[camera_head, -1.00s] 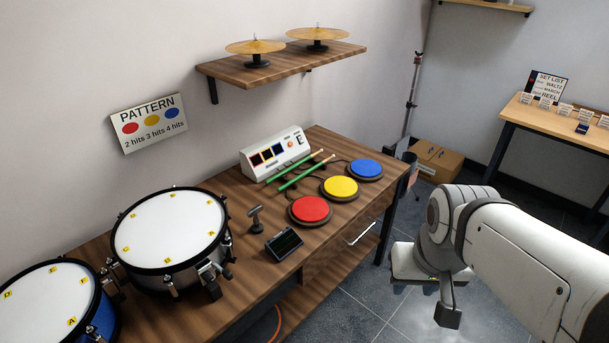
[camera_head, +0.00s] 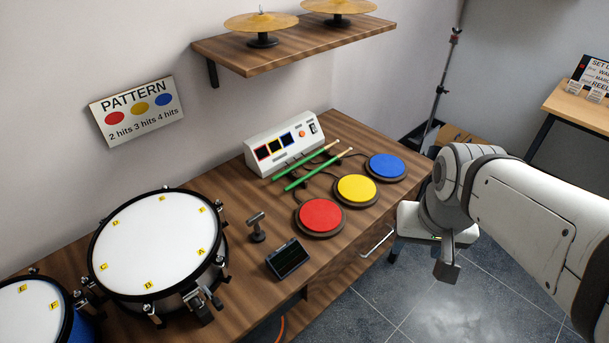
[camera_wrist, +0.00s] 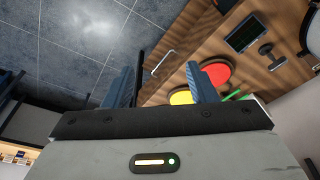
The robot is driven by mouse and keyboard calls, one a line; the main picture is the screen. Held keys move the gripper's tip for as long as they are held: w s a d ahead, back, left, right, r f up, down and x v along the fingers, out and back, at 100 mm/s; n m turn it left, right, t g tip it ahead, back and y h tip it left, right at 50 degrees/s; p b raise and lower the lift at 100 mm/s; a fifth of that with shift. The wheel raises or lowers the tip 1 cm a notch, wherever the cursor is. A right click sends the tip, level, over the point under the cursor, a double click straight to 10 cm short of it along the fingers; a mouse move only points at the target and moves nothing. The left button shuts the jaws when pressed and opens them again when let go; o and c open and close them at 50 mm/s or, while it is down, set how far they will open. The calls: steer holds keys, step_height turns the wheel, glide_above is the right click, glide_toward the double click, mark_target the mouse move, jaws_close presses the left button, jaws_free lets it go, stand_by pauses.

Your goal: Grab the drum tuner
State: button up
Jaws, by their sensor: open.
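A small grey T-shaped tool (camera_head: 257,227), which looks like a drum tuning key, stands upright on the wooden bench right of the white-topped drum. It also shows in the wrist view (camera_wrist: 271,55). Beside it lies a dark device with a screen (camera_head: 287,259), seen too in the wrist view (camera_wrist: 245,33); I cannot tell for certain which of these two is the drum tuner. My gripper (camera_wrist: 160,78) is open and empty, its blue-grey fingers well apart. In the head view my gripper (camera_head: 447,262) hangs over the floor, right of the bench, away from both.
Red (camera_head: 320,215), yellow (camera_head: 356,189) and blue (camera_head: 386,166) pads sit along the bench's front, with green sticks (camera_head: 306,168) and a white console (camera_head: 284,143) behind. Drums (camera_head: 158,243) fill the left. A cymbal shelf (camera_head: 290,50) overhangs the back. A drawer handle (camera_head: 377,241) juts from the front.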

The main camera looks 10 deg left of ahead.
steer(key=o, duration=0.4)
steer(key=w+a+f+m+b, duration=0.1)
steer(key=w+a+f, duration=0.2)
steer(key=w+a+f+m+b, duration=0.1)
steer(key=w+a+f+b, duration=0.1)
steer(key=w+a+f, duration=0.1)
steer(key=shift+w+a+g, duration=0.4)
steer(key=shift+w+a, duration=0.1)
steer(key=shift+a, duration=0.05)
steer(key=o, duration=0.3)
steer(key=w+a+f+m+g+b, duration=0.1)
steer(key=w+a+f+m+b, duration=0.2)
steer(key=w+a+f, duration=0.2)
steer(key=a+f, duration=0.3)
steer(key=a, duration=0.2)
steer(key=shift+b, duration=0.4)
steer(key=m+b, duration=0.2)
glide_above(288, 256)
steer(key=shift+g, duration=0.3)
steer(key=f, duration=0.7)
steer(key=shift+d, duration=0.25)
steer(key=shift+m, duration=0.3)
steer(key=f, duration=0.8)
steer(key=shift+a+b, duration=0.3)
steer(key=shift+b, duration=0.1)
